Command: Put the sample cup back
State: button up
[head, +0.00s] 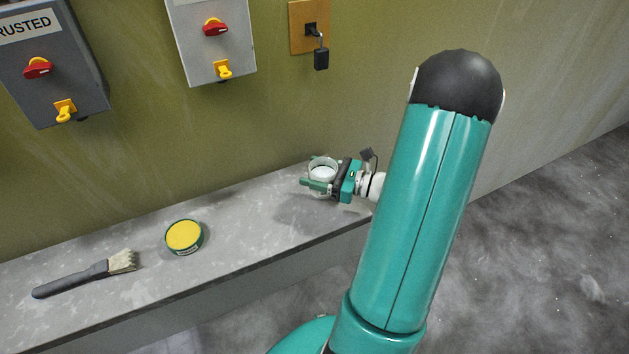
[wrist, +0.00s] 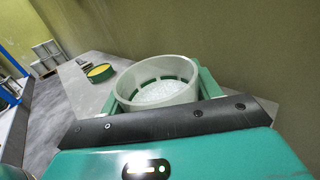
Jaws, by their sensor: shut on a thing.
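The sample cup (head: 322,171) is a pale, round, open-topped cup near the right part of the grey ledge. My gripper (head: 318,184) is shut on it, with green fingers on either side of its wall. In the wrist view the cup (wrist: 158,82) is upright or nearly so, with a pale, speckled bottom and dark green slots low around its inner wall. My gripper also shows in the wrist view (wrist: 160,88), its fingers partly hidden by the cup. A shadow lies on the ledge below and left; I cannot tell whether the cup touches the ledge.
On the grey ledge (head: 240,265) are a round green tin with a yellow top (head: 184,236) and a brush (head: 88,273). Switch boxes (head: 212,45) (head: 48,75) and a padlocked plate (head: 309,25) hang on the olive wall. The ledge between tin and gripper is clear.

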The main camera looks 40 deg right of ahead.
jog(key=f, duration=0.1)
jog(key=w+f, duration=0.1)
jog(key=f, duration=0.1)
jog(key=shift+s+f, duration=0.1)
jog(key=shift+f, duration=0.35)
jog(key=o, duration=1.2)
jog(key=shift+f, duration=0.15)
jog(key=shift+s+d, duration=0.1)
jog(key=shift+s, duration=0.05)
jog(key=v, duration=1.1)
jog(key=shift+s, duration=0.35)
